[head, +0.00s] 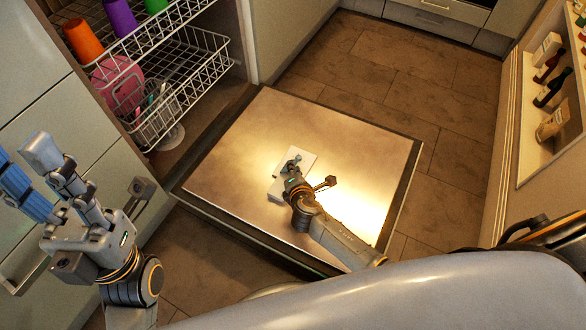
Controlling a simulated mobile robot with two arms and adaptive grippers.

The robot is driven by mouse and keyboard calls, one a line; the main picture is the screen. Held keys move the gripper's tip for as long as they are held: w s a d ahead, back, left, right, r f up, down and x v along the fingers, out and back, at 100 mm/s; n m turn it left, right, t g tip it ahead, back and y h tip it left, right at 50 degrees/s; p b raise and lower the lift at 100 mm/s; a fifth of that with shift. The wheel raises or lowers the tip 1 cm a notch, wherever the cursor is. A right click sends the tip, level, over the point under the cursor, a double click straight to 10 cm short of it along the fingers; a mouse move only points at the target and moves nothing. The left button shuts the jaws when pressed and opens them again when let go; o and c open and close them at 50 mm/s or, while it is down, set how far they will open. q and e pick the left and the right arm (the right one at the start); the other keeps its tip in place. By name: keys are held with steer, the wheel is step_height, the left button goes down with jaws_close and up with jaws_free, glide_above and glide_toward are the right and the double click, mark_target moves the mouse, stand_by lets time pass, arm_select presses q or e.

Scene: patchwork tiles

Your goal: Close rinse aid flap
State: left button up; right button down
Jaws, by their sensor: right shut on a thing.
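The open dishwasher door (245,135) lies flat, its metal inner face up. A pale rectangular dispenser with the rinse aid flap (308,157) sits near its middle. My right gripper (292,163) is over this dispenser with its fingertips at the flap, shut on it. The fingers hide part of the flap, and its exact angle is hard to see. My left gripper (60,168) is raised at the left, away from the door. Its fingers point up and left, and their gap is unclear.
Wire racks (185,95) stand at the upper left, holding an orange cup (83,41), a purple cup (120,17), a green cup (155,5) and pink dishware (117,82). A shelf with bottles (550,90) is at the right. The tiled floor (420,85) beyond the door is clear.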

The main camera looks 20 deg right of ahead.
steer(key=shift+s+d+f, duration=0.2)
steer(key=shift+s+f, duration=0.05)
steer(key=shift+f, duration=0.1)
steer(key=c, duration=1.4)
jaws_free()
steer(key=shift+r, duration=0.1)
steer(key=v, duration=1.2)
